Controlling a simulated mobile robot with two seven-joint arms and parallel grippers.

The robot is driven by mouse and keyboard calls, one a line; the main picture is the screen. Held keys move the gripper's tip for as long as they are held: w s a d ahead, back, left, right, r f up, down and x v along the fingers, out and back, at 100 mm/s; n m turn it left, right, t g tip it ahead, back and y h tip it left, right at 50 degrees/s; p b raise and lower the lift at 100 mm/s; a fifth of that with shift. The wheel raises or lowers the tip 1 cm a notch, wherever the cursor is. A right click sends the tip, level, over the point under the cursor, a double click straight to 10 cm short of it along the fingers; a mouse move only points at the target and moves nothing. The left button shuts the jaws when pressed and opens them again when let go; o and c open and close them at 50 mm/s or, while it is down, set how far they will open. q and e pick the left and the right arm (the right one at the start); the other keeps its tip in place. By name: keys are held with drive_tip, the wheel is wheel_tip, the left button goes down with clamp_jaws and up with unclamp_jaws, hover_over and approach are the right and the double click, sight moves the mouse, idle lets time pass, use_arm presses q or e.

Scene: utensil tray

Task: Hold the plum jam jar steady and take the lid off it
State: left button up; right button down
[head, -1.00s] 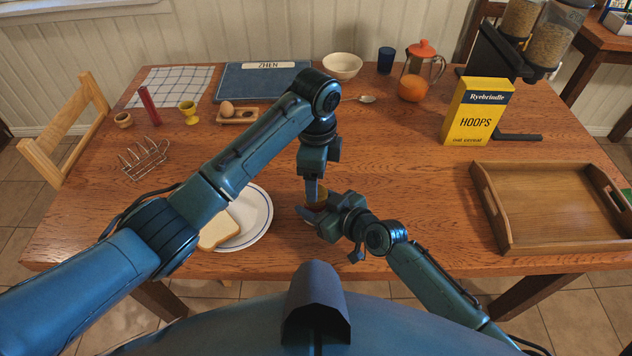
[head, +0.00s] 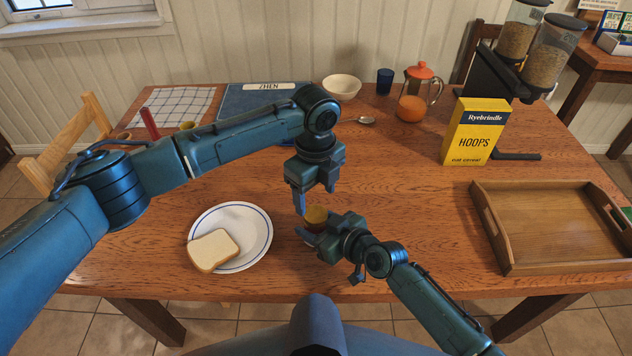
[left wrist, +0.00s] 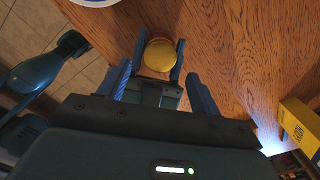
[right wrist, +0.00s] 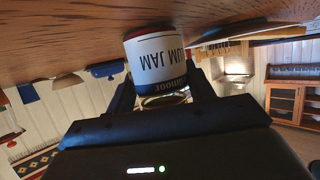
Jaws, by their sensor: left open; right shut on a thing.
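The plum jam jar (right wrist: 158,62) stands at the table's near edge and shows upside down in the right wrist view, with a white label. My right gripper (head: 314,228) is shut on the jar from the side. The yellow lid (left wrist: 159,55) sits on top of the jar, between the right gripper's fingers as seen from above; the lid also shows in the head view (head: 316,215). I cannot tell how tight it is. My left gripper (head: 313,200) points down above the lid, open and empty, its fingers spread wider than the lid.
A plate (head: 262,228) with a bread slice (head: 212,250) lies left of the jar. A wooden tray (head: 487,222) is at the right. A yellow cereal box (head: 475,132) and a juice jug (head: 412,106) stand further back. The table between jar and tray is clear.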

sight(316, 214)
use_arm(q)
drive_tip(key=shift+f, duration=2.6)
drive_tip(key=shift+c, duration=0.4)
drive_tip(key=c, duration=0.9)
drive_tip(key=n, duration=0.6)
drive_tip(key=shift+n, duration=0.4)
drive_tip(key=o, duration=1.1)
drive_tip(key=shift+c, duration=0.2)
